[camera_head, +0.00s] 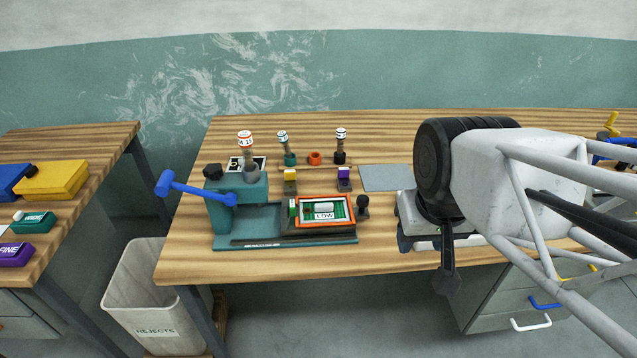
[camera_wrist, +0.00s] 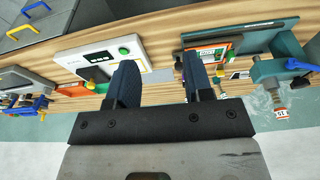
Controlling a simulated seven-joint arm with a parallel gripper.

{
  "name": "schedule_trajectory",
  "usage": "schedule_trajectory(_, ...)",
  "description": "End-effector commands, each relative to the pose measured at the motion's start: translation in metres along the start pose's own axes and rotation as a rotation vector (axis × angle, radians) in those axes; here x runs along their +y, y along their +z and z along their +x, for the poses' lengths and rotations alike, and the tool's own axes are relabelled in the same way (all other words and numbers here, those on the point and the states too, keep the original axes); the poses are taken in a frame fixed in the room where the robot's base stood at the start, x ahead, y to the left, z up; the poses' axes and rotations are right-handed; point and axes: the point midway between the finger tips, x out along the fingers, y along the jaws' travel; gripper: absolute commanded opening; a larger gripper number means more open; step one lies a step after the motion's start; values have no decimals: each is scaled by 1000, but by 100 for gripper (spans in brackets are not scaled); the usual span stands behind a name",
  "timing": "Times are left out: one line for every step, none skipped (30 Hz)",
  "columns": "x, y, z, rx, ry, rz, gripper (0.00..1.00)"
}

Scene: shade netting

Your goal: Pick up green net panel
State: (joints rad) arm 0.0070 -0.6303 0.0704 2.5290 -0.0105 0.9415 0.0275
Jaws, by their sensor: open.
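A green panel (camera_head: 340,208) lies inside an orange-rimmed frame (camera_head: 299,222) on the teal press fixture (camera_head: 250,222) in the head view. A white "LOW" label covers part of it, and I cannot make out its net texture. The orange frame also shows in the wrist view (camera_wrist: 208,45), beyond the right-hand finger. My gripper (camera_wrist: 160,75) is open, with nothing between its dark fingers. In the head view my gripper (camera_head: 447,285) points down near the table's front edge, to the right of the fixture and apart from it.
The fixture has a blue lever (camera_head: 190,188) at its left. Stamps (camera_head: 246,150), yellow and purple blocks, and a grey mat (camera_head: 385,177) stand behind and beside it. A white device (camera_wrist: 90,62) shows in the wrist view. A rejects bin (camera_head: 150,300) stands on the floor.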

Motion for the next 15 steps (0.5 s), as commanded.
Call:
schedule_trajectory(0,-2,1,-2,0,10,47)
schedule_trajectory(-1,-4,1,-4,-1,18,47)
schedule_trajectory(-2,-8,1,-6,-1,32,47)
schedule_trajectory(-2,-10,2,-8,-1,46,47)
schedule_trajectory(-3,-13,3,-11,-2,60,47)
schedule_trajectory(-4,-18,5,-16,-2,84,47)
schedule_trajectory(-5,-23,6,-20,-2,106,47)
schedule_trajectory(-7,-28,7,-23,-3,128,47)
schedule_trajectory(-8,-35,9,-28,-3,162,47)
schedule_trajectory(-10,-40,11,-34,-2,190,47)
schedule_trajectory(-11,-46,12,-38,-2,219,47)
schedule_trajectory(-14,-54,16,-45,-1,259,47)
schedule_trajectory(-15,-61,18,-50,0,291,47)
schedule_trajectory(-17,-68,20,-54,1,324,47)
schedule_trajectory(-20,-76,24,-62,2,368,47)
